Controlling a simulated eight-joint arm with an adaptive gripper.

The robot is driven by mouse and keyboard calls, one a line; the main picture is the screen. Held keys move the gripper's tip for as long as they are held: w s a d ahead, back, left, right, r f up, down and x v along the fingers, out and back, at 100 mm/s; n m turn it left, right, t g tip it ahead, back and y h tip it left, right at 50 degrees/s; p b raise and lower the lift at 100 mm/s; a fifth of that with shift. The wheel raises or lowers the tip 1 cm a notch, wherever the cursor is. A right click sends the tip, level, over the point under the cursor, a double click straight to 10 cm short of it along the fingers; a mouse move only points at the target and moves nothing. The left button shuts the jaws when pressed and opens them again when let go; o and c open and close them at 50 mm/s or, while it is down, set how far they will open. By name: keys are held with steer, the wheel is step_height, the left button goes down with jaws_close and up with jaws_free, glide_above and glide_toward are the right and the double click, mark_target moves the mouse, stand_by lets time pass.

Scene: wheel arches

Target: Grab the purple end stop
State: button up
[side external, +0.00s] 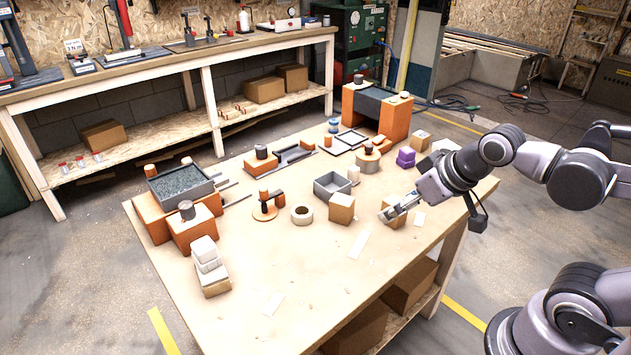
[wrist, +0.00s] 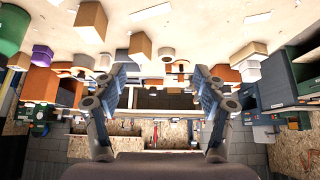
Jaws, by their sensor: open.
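The purple end stop (side external: 405,157) stands on the right part of the table in the side view, beside a small cardboard box. A purple block that looks like it shows at the left in the wrist view (wrist: 42,55), well left of the fingers. My gripper (side external: 388,214) is low over the table's right side, in front of a cardboard box (side external: 398,220), nearer the camera than the end stop and apart from it. In the wrist view my gripper (wrist: 162,80) has its two fingers wide apart with nothing between them.
A cardboard box (side external: 341,208) and a grey open bin (side external: 331,186) stand left of my gripper. An orange-legged arch (side external: 392,118) stands behind the end stop. A white roll (side external: 302,214) lies mid-table. The table's front (side external: 330,285) is mostly clear.

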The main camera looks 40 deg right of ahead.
steer(key=w+d+r+m, duration=0.1)
steer(key=w+d+r, duration=0.5)
steer(key=w, duration=0.4)
steer(key=m+g, duration=0.2)
steer(key=g, duration=0.1)
glide_above(408, 150)
steer(key=s, duration=0.3)
step_height(408, 150, down, 13)
steer(key=shift+h, duration=0.5)
steer(key=shift+a+x, duration=0.15)
steer(key=shift+x, duration=2.3)
steer(key=shift+a+x, duration=0.2)
steer(key=shift+x, duration=2.25)
steer(key=c, duration=1.3)
